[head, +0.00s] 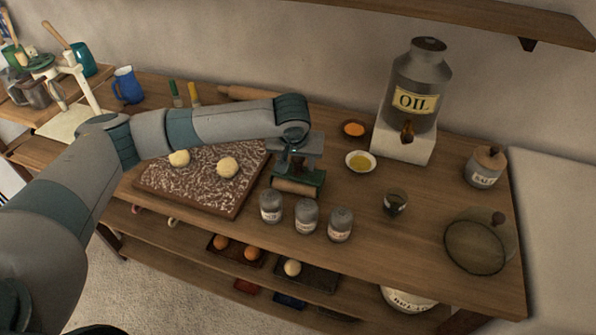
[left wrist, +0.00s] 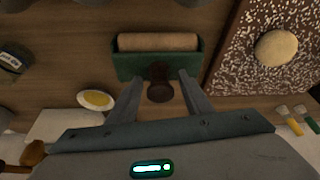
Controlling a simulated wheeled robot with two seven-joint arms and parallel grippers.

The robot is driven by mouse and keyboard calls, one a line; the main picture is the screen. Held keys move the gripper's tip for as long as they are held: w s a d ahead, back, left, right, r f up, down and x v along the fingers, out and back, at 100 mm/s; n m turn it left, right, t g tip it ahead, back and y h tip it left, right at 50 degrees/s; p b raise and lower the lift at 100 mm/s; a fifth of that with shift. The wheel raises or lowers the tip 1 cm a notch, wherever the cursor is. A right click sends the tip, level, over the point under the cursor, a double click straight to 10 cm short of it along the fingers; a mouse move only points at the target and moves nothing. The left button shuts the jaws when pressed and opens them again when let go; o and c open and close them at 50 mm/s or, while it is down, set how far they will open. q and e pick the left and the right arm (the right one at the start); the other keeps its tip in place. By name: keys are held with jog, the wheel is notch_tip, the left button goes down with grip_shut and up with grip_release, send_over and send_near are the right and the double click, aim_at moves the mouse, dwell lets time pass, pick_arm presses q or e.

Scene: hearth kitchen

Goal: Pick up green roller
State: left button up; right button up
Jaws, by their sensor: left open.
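The green roller (head: 300,183) sits on the table just right of the floured board. It has a green holder, a pale wooden cylinder and a dark knob. In the left wrist view the roller (left wrist: 157,42) lies ahead of my left gripper (left wrist: 158,82), with its dark knob (left wrist: 160,85) between the two open fingers. The fingers show a gap on both sides of the knob. In the head view my left gripper (head: 298,160) is over the roller and hides part of it. My right gripper is not in view.
A floured board (head: 190,197) with dough balls lies left of the roller. Several grey shakers (head: 306,216) stand close in front. A rolling pin (head: 235,93) lies behind my arm.

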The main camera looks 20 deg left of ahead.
aim_at(306, 177)
pick_arm(q)
jog(key=c, duration=1.1)
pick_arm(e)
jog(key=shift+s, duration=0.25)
pick_arm(q)
jog(key=shift+r, duration=0.15)
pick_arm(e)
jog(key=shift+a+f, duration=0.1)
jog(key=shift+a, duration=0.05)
